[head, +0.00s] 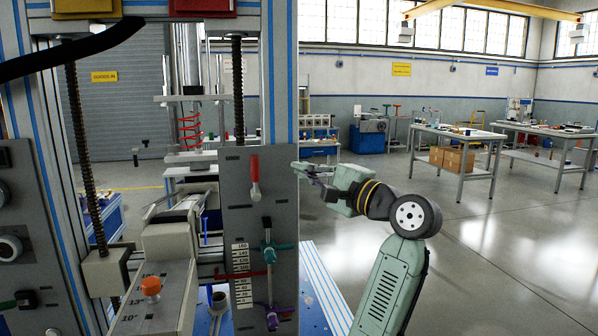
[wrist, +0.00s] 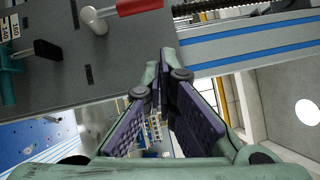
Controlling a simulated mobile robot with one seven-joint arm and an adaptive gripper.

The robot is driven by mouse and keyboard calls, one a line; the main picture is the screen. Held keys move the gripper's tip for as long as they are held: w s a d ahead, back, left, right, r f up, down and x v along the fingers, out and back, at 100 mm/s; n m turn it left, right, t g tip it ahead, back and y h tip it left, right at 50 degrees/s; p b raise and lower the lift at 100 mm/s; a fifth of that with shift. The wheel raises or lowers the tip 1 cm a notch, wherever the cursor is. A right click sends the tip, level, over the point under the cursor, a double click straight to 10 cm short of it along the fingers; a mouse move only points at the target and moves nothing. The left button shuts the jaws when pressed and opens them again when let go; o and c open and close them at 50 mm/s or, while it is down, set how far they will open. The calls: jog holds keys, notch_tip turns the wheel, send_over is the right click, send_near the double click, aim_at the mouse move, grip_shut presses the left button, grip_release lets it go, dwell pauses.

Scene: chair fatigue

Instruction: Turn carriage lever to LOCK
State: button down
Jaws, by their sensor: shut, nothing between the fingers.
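A lever with a red handle (head: 255,172) points up on the grey upright panel (head: 235,205); its pale hub is below the handle. In the wrist view the red handle (wrist: 138,7) is at the top edge, cut off by the frame. No LOCK marking is readable, and I cannot tell for sure that this is the carriage lever. My gripper (head: 297,167) is to the right of the panel, apart from the lever in the picture. In the wrist view my gripper (wrist: 163,75) is empty, its fingers converging below and right of the red handle.
Below the red lever are a black knob (head: 266,222), a teal handle (head: 271,252) and a purple handle (head: 271,316), with a numbered scale (head: 242,275) beside them. A blue-striped column (head: 281,75) rises above the panel. Open floor (head: 490,240) lies to the right.

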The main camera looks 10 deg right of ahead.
jog(key=b+v, duration=0.1)
jog(key=v, duration=0.6)
jog(key=shift+r+b, duration=0.2)
jog(key=shift+b, duration=0.2)
jog(key=shift+s, duration=0.15)
